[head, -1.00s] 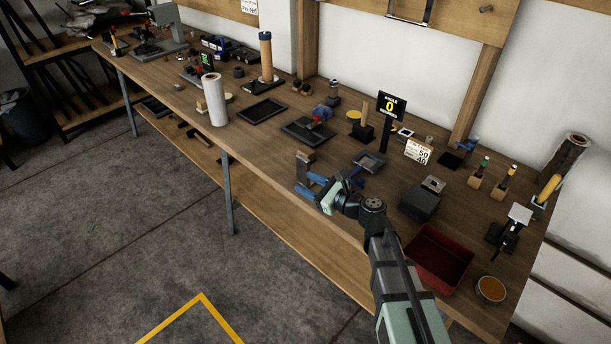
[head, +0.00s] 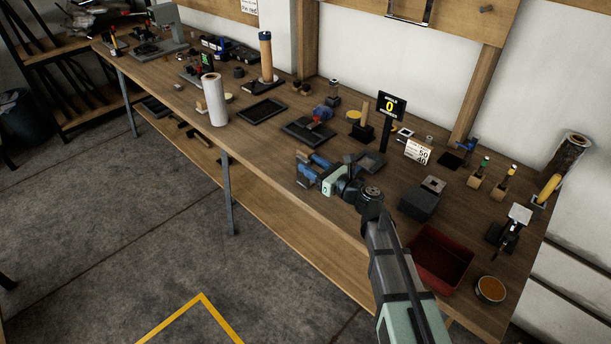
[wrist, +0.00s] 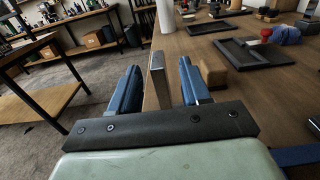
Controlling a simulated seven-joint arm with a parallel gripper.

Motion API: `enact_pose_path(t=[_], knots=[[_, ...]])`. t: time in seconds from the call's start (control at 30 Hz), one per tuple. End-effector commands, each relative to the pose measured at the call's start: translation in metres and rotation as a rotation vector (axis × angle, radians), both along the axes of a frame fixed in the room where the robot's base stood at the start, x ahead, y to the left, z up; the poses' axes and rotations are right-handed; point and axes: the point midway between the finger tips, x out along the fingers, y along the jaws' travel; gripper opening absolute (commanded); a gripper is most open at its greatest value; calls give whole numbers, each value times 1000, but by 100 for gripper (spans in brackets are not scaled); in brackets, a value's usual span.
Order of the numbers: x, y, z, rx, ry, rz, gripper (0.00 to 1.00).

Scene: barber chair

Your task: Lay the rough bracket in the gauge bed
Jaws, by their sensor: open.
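My gripper (head: 312,168) is open low over the front edge of the bench, its blue fingers pointing left in the head view. In the wrist view an upright, narrow piece with a grey metal top and brown side (wrist: 157,72), apparently the rough bracket, stands between the open fingers (wrist: 157,88). I cannot tell whether either finger touches it. The palm hides its lower part. A small dark square fixture (head: 372,159), likely the gauge bed, sits right of my gripper by the angle display (head: 391,106) reading 0. My gripper partly hides its near side.
A brown block (wrist: 213,73) stands just beyond the right finger in the wrist view. A dark tray (head: 296,134) with red and blue items lies behind.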

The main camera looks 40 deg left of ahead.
Motion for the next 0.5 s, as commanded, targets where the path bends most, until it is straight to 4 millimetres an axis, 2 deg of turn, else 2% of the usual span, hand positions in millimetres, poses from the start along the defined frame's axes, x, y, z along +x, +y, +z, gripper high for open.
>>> enact_pose_path(t=[0.27,0.5], knots=[[0,17,1,0,-1,0,47],[-1,48,2,0,-1,1,47]])
